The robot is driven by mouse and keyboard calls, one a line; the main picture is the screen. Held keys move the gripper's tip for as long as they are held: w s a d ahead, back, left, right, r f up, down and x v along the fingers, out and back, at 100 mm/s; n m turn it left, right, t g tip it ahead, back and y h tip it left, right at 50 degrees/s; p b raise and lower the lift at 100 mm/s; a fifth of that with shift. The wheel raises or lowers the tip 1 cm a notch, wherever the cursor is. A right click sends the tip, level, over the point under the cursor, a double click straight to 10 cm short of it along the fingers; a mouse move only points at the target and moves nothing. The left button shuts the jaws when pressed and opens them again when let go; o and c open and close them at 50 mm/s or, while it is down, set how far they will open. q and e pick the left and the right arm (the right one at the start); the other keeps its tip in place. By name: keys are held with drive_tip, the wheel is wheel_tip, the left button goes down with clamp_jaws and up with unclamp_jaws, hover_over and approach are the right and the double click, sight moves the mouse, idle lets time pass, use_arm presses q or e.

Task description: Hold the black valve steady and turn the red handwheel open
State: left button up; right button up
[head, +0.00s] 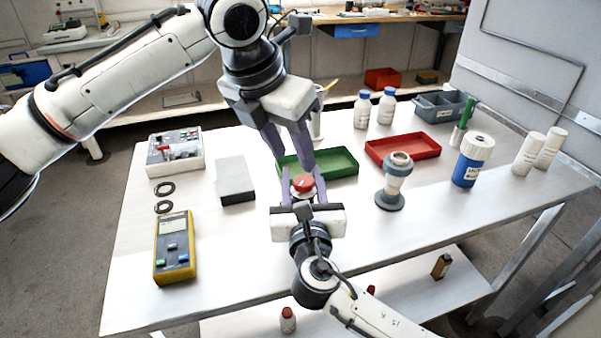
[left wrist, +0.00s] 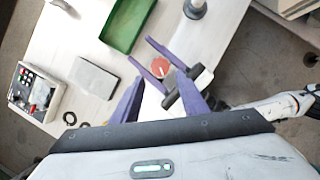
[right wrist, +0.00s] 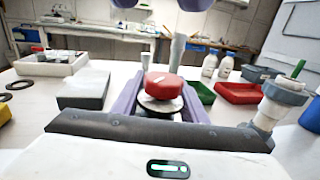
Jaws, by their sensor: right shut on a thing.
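The red handwheel (head: 303,183) sits on top of the valve near the middle of the table. In the right wrist view, the red handwheel (right wrist: 163,84) shows above a pale round collar (right wrist: 160,104). The black valve body is mostly hidden between the fingers. My right gripper (head: 303,186) reaches in from the front, shut on the valve below the wheel. My left gripper (head: 294,160) points down above and just behind the wheel, fingers apart and empty. In the left wrist view, the red handwheel (left wrist: 160,68) lies beyond and between the left fingers.
A green tray (head: 330,162) lies behind the valve, and a red tray (head: 402,148) lies right of it. A grey block (head: 236,180) and a yellow meter (head: 174,247) are to the left. A grey-based fitting (head: 391,196) stands to the right. The front table strip is mostly clear.

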sight(303, 180)
use_arm(q)
drive_tip(key=x, duration=0.7)
drive_tip(key=shift+f, duration=0.25)
drive_tip(key=c, duration=0.8)
